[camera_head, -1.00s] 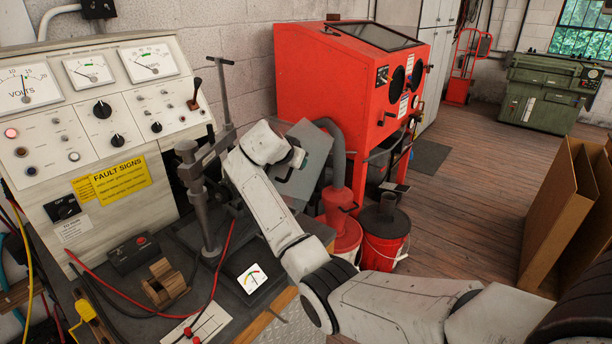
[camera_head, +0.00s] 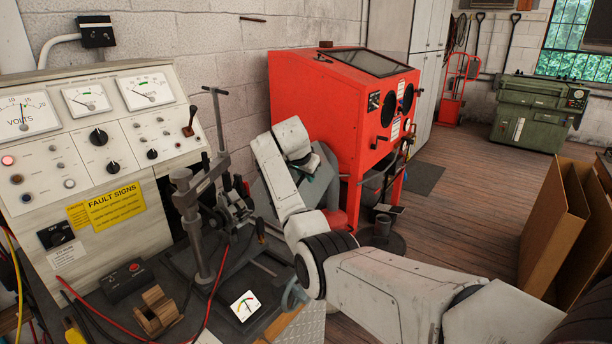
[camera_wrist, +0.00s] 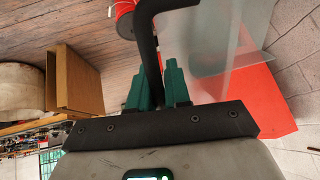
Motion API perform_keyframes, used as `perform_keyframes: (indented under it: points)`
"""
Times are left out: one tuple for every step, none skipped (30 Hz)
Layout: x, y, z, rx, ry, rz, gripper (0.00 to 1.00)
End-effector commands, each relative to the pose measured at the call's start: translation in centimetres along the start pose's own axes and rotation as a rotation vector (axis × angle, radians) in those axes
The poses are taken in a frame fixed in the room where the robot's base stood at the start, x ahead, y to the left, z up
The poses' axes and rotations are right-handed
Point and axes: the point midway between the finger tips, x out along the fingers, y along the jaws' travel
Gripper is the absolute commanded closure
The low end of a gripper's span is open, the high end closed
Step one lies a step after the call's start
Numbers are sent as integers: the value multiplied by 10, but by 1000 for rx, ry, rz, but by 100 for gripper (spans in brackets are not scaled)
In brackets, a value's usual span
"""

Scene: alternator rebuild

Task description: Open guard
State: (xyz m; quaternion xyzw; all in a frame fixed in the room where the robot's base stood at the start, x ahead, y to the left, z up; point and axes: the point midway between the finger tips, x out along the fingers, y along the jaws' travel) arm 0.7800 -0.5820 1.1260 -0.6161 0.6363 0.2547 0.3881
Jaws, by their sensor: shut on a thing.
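The guard (camera_wrist: 228,48) is a clear, greyish panel with a bent black bar handle (camera_wrist: 147,42). In the wrist view my gripper (camera_wrist: 158,78) has its green fingers closed around this handle. In the head view the guard (camera_head: 322,188) shows as a grey sheet behind my forearm, beyond the test bench's right side, in front of the red cabinet. My arm hides much of it, and the fingers are mostly hidden there. The bench fixture, a dark clamp with an upright post (camera_head: 200,235), stands left of my arm with dark parts beside it.
The test panel (camera_head: 85,150) with gauges stands at the left. A red blasting cabinet (camera_head: 325,110) stands behind my arm. Cardboard (camera_head: 555,225) leans at the right. A green machine (camera_head: 535,112) is far back.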

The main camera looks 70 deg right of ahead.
Motion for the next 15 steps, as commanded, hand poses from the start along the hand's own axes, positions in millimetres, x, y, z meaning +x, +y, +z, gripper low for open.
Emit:
perform_keyframes:
  points:
    - [0, -1, 0, -1, 3, -2, 100]
    - [0, -1, 0, -1, 3, -2, 100]
    - [0, -1, 0, -1, 3, -2, 81]
    - [0, -1, 0, -1, 3, -2, 78]
    - [0, -1, 0, -1, 3, -2, 77]
    - [0, 0, 0, -1, 3, -1, 77]
    - [0, 0, 0, -1, 2, -1, 77]
    - [0, 0, 0, -1, 2, -1, 77]
    - [0, 0, 0, -1, 2, -1, 77]
    - [0, 0, 0, -1, 2, -1, 77]
    - [0, 0, 0, 0, 2, -1, 77]
    - [-1, 0, 0, 0, 2, -1, 77]
    - [-2, 0, 0, 0, 2, -1, 77]
    - [-3, -1, 0, 0, 3, -2, 77]
    - [-6, -1, 1, 0, 3, -2, 77]
